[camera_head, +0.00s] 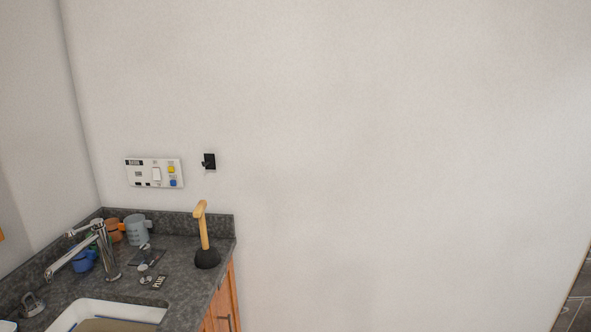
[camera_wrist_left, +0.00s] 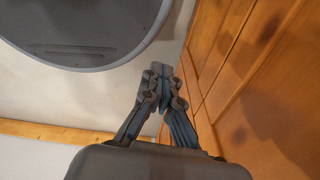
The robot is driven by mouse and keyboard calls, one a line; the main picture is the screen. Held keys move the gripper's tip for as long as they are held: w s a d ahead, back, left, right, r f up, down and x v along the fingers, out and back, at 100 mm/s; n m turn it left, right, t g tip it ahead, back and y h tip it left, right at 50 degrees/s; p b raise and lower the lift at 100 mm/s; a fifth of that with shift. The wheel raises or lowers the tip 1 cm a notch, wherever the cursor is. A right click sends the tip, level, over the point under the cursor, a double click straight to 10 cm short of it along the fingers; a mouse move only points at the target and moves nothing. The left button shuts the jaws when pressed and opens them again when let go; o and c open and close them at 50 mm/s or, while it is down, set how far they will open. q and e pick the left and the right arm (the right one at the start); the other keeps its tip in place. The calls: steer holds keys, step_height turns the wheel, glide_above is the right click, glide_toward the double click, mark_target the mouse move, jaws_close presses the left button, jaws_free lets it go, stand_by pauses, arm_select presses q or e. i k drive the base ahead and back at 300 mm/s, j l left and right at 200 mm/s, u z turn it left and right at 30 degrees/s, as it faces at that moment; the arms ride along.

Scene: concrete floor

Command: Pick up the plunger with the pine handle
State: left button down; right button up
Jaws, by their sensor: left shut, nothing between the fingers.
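The plunger (camera_head: 206,238) stands upright on the dark stone counter (camera_head: 190,273), close to its right end. Its handle is pale pine with a wider top that bends a little to the left, and its cup is black. In the left wrist view my left gripper (camera_wrist_left: 164,78) is shut and empty, beside an orange wooden surface. The plunger does not show in that view, and my left gripper does not show in the head view. My right gripper is in neither view.
A chrome faucet (camera_head: 104,252) and a white sink (camera_head: 88,312) are left of the plunger. Blue, orange and grey mugs (camera_head: 137,230) stand behind. Small dark items (camera_head: 150,272) lie between. A switch panel (camera_head: 154,173) and black hook (camera_head: 209,161) are on the wall.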

mark_target(209, 259)
steer(key=i+l, duration=0.2)
steer(key=i, duration=0.2)
steer(key=i+l, duration=0.25)
steer(key=i, duration=0.15)
steer(key=i+l+u, duration=0.35)
steer(key=i+l, duration=0.25)
steer(key=i, duration=0.15)
steer(key=i+l+u, duration=0.35)
steer(key=i+l, duration=0.35)
steer(key=l, duration=0.1)
